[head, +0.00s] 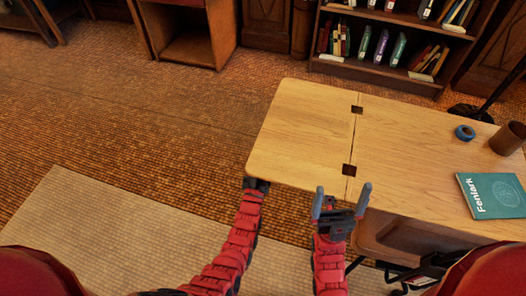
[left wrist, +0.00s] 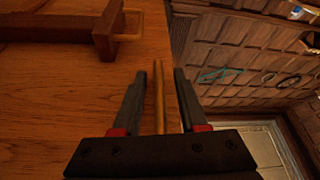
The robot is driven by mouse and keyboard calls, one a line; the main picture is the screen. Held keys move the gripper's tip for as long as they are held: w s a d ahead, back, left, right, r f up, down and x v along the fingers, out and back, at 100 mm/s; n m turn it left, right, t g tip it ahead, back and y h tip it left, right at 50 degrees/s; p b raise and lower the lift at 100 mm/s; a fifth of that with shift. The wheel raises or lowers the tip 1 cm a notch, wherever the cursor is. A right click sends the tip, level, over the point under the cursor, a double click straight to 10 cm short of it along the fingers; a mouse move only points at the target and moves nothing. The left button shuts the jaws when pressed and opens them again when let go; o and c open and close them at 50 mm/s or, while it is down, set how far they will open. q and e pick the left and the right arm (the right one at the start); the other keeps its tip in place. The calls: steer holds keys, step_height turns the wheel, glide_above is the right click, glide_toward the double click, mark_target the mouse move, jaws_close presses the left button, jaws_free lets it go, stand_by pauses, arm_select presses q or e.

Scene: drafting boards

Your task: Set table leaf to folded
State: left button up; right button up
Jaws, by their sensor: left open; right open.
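The table leaf (head: 303,131) is the pale wooden left section of the table, level with the fixed top (head: 430,160). A seam with two dark hinges (head: 357,109) divides them. My left gripper (head: 256,184) is at the leaf's near left corner, its fingers mostly hidden in the head view. In the left wrist view my left gripper (left wrist: 160,88) is open, with a thin wooden strip (left wrist: 159,100) between its fingers; contact is unclear. A wooden surface (left wrist: 60,100) fills that view's left side. My right gripper (head: 341,202) is open and empty before the table's near edge, by the seam.
On the fixed top are a teal book (head: 492,195), a blue tape roll (head: 465,132) and a brown cup (head: 508,138). A bookshelf (head: 390,70) stands behind. The floor (head: 150,110) left of the leaf is clear, with a beige rug (head: 120,230) in front.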

arm_select(q)
steer(key=shift+w+d+r, duration=0.1)
steer(key=shift+w, duration=0.25)
jaws_close()
stand_by(1.2)
